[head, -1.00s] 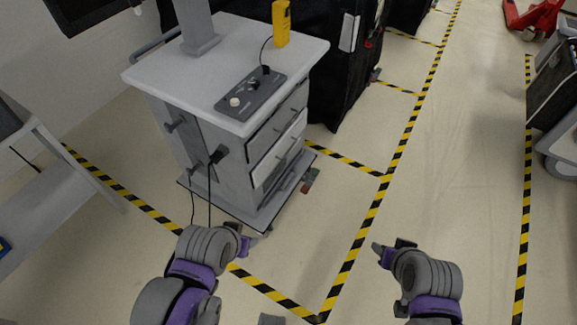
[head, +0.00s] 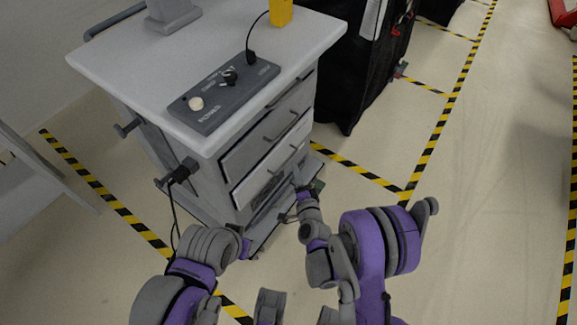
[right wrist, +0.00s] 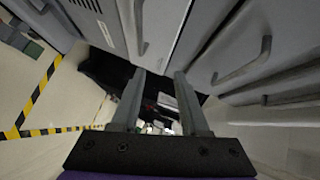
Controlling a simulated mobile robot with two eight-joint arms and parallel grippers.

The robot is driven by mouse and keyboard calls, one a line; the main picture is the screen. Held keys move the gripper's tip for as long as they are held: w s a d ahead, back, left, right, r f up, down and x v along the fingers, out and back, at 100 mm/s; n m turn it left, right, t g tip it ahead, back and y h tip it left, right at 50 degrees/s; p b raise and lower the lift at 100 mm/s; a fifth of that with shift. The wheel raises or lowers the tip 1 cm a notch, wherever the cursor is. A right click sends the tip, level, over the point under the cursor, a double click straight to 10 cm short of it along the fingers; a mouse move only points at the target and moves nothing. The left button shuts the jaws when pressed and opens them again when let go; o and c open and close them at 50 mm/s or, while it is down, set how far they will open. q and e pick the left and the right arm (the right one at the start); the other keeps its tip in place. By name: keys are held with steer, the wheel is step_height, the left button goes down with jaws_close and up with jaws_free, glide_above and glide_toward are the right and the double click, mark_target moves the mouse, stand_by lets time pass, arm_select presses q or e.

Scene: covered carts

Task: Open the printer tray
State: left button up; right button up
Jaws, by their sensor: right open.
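The grey cart (head: 140,60) has several drawers with bar handles on its right front side. The upper drawer (head: 262,140) and the lighter drawer below it (head: 270,170) look shut. A dark low section lies under them, partly hidden by my right arm; I cannot tell for certain which front is the printer tray. My right gripper (head: 302,187) is by this low front, open and empty. In the right wrist view its fingers (right wrist: 160,100) are apart, with one bar handle (right wrist: 139,25) beyond the left finger and another (right wrist: 245,65) to the right. My left gripper (head: 243,247) is low, left of the cart's front corner, its jaws unclear.
A control box (head: 235,90) with a cable and a yellow device (head: 281,12) are on the cart top. A black covered cart (head: 350,80) stands behind.

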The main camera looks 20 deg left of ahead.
steer(key=m+b, duration=0.1)
glide_toward(288, 160)
arm_select(q)
steer(key=x, duration=0.1)
steer(key=b+x, duration=0.1)
steer(key=x, duration=0.1)
steer(key=shift+s+f, duration=0.15)
steer(key=shift+s, duration=0.2)
arm_select(e)
steer(key=shift+m+t, duration=0.3)
steer(key=shift+t, duration=0.1)
steer(key=x, duration=0.6)
steer(key=f+x, duration=0.1)
steer(key=x, duration=0.3)
steer(key=shift+s+f, duration=0.1)
steer(key=shift+s, duration=0.05)
steer(key=shift+c, duration=0.2)
jaws_close()
